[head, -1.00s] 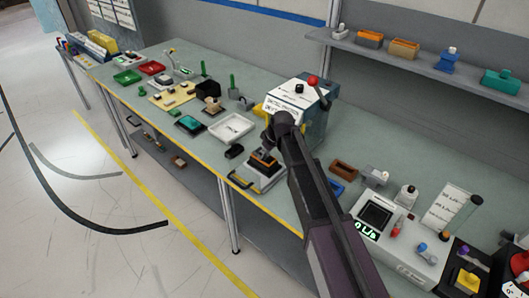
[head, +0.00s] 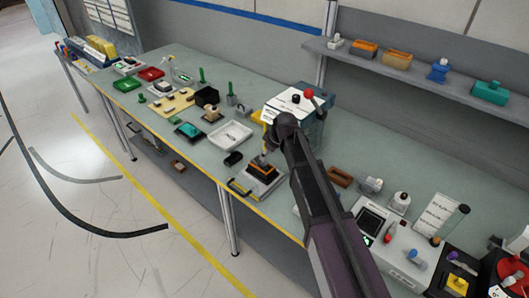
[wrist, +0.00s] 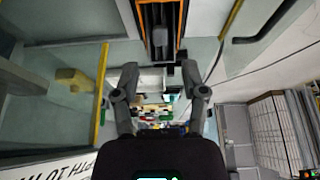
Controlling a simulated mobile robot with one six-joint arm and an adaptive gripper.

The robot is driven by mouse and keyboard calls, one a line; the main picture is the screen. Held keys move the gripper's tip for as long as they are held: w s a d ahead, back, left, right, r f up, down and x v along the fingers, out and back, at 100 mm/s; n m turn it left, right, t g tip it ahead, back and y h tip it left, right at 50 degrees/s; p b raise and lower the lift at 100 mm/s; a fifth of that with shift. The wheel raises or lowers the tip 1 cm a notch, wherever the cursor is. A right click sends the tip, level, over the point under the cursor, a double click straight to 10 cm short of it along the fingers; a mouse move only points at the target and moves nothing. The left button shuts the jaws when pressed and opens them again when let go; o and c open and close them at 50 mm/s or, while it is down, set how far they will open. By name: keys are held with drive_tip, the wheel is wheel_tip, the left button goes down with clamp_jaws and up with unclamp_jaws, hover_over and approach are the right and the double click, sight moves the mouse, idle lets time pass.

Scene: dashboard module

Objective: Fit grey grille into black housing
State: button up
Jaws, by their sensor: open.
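The black housing with an orange rim (head: 263,171) sits on a pale fixture (head: 262,184) near the bench's front edge. The housing also shows at the top of the wrist view (wrist: 178,14). A small grey piece, seemingly the grille (wrist: 160,38), shows within the housing's outline there; I cannot tell whether it is fully seated. My gripper (wrist: 160,75) is open, its two fingers apart with nothing between them, and the housing lies beyond the fingertips. In the head view my gripper is mostly hidden behind my arm.
A grey machine box (head: 307,125) with a red knob stands close behind my arm. A white tray (head: 224,142) and a small black part (head: 233,158) lie left of the fixture. A brown bin (head: 340,176) is to the right.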

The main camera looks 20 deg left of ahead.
drive_tip(key=p+v, duration=0.5)
drive_tip(key=v, duration=0.1)
drive_tip(key=shift+r, duration=0.3)
drive_tip(key=shift+d+p, duration=0.1)
drive_tip(key=shift+p, duration=0.2)
drive_tip(key=shift+o, duration=0.5)
drive_tip(key=a+r+h+p, duration=0.1)
drive_tip(key=a+r+g+h+p, duration=0.1)
drive_tip(key=p, duration=0.1)
drive_tip(key=a+r+h+p, duration=0.1)
drive_tip(key=r+h+p, duration=0.1)
drive_tip(key=shift+w+a+g, duration=0.25)
drive_tip(key=shift+g, duration=0.15)
drive_tip(key=shift+f, duration=0.1)
drive_tip(key=b, duration=0.8)
hover_over(264, 162)
wheel_tip(264, 162, down, 9)
drive_tip(key=shift+d+r, duration=0.1)
drive_tip(key=shift+r, duration=0.15)
